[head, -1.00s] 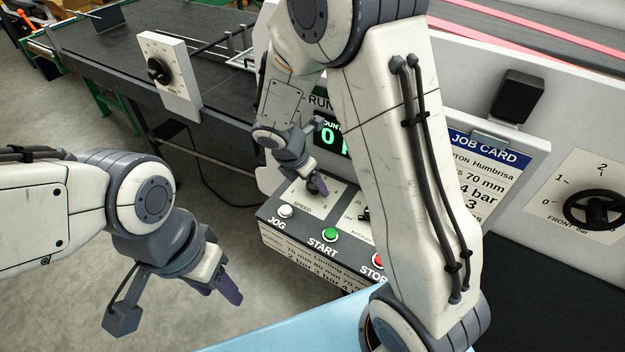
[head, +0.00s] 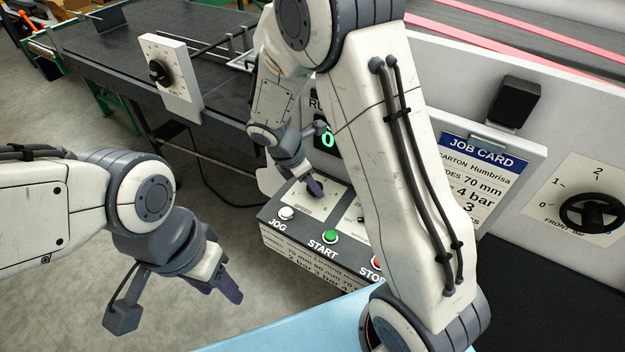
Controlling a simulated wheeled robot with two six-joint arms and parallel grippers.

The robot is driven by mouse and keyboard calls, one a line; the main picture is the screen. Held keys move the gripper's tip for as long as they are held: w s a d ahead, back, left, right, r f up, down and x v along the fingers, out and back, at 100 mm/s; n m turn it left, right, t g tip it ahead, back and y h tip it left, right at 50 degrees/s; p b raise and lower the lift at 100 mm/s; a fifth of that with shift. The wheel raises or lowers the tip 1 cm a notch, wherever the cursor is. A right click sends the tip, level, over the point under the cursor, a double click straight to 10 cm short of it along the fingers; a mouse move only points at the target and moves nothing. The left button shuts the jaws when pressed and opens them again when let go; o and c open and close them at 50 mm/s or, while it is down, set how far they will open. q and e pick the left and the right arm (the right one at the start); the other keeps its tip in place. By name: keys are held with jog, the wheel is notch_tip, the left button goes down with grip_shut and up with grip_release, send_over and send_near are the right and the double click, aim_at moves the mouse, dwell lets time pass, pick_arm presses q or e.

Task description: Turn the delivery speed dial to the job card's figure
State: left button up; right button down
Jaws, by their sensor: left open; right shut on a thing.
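My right gripper (head: 314,188) is shut at the speed scale plate (head: 301,204) on the control console. The knob there is hidden behind its fingers. The word SPEED reads on the plate; its scale figures are too small to read surely. A second black dial (head: 160,72) is on a white upright panel beside the dark belt table; its label is unreadable. The job card (head: 484,172) shows 70 mm, 4 bar and 3; my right arm covers its left edge. My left gripper (head: 228,285) is open and empty over the floor, left of the console.
The console bears a white JOG button (head: 287,213), a green START button (head: 330,237) and a red STOP button (head: 377,262). A black handwheel (head: 591,211) is at the right. A light blue surface (head: 300,328) lies in front. Floor is clear at left.

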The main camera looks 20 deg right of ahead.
jog(key=m, duration=0.1)
jog(key=m+g+p, duration=0.1)
jog(key=m, duration=0.2)
jog(key=shift+w+r+m+g+p, duration=0.1)
jog(key=shift+w+m+g+p, duration=0.2)
jog(key=shift+g+p, duration=0.1)
jog(key=m+g+p, duration=0.1)
jog(key=m, duration=0.3)
jog(key=shift+w+d+y, duration=0.1)
jog(key=shift+y, duration=0.3)
jog(key=shift+m, duration=0.3)
jog(key=shift+c, duration=1.5)
grip_release()
